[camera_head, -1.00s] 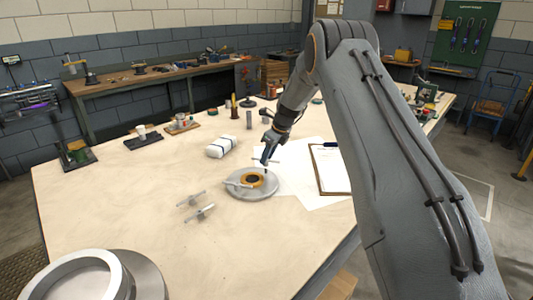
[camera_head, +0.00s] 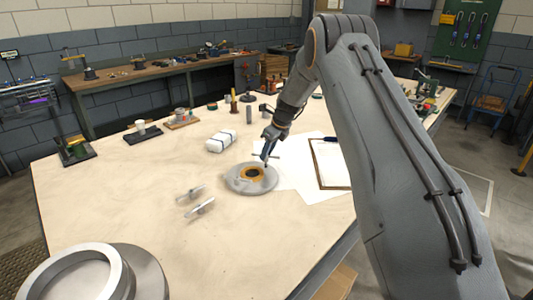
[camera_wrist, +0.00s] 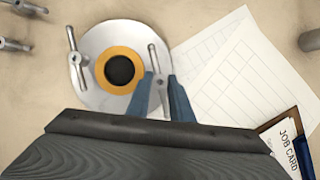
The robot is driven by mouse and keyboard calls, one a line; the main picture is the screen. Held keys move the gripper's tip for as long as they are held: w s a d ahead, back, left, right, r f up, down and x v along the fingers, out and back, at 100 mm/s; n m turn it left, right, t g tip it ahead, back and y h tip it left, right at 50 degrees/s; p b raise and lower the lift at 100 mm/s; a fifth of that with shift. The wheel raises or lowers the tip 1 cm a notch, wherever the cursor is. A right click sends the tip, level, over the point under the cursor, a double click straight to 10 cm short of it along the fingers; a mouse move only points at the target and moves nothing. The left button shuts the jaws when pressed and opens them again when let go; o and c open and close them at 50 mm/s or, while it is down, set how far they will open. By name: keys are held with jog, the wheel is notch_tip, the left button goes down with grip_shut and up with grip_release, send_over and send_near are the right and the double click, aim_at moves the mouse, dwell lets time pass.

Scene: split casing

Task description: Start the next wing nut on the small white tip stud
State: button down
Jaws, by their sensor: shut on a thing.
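A round grey casing plate (camera_head: 236,186) lies on the bench with an orange ring (camera_head: 244,177) around a dark centre hole. In the wrist view the plate (camera_wrist: 98,98) carries one wing nut (camera_wrist: 76,58) near its left edge. My gripper (camera_wrist: 161,82), also in the head view (camera_head: 266,158), is shut on a second wing nut (camera_wrist: 153,58) over the plate's right side. The white tip stud cannot be made out; the fingers and nut may hide it. Whether the held nut touches a stud cannot be told. Two loose wing nuts (camera_head: 190,192) (camera_head: 200,208) lie left of the plate.
White paper sheets (camera_head: 290,160) and a job-card clipboard (camera_head: 332,165) lie right of the plate. A strapped white bundle (camera_head: 221,141) lies behind it. A large grey ring (camera_head: 70,275) stands at front left. The bench left of the loose nuts is clear.

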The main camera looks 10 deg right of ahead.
jog(key=shift+f, duration=0.5)
dwell(0.6)
jog(key=shift+s+a+r+m+t+h+p, duration=0.1)
jog(key=shift+m+t+h+p, duration=0.05)
jog(key=shift+m+p, duration=0.3)
jog(key=shift+s+a+r+m+t+h+p, duration=0.15)
jog(key=shift+m+p, duration=0.15)
jog(key=shift+m, duration=0.25)
jog(key=m, duration=0.1)
jog(key=m+h+p, duration=0.1)
jog(key=m+p, duration=0.1)
jog(key=m, duration=0.1)
jog(key=shift+f+t+h, duration=0.25)
jog(key=shift+t+h, duration=0.05)
jog(key=shift+w+f+m, duration=0.1)
jog(key=shift+m, duration=0.3)
jog(key=shift+f, duration=0.1)
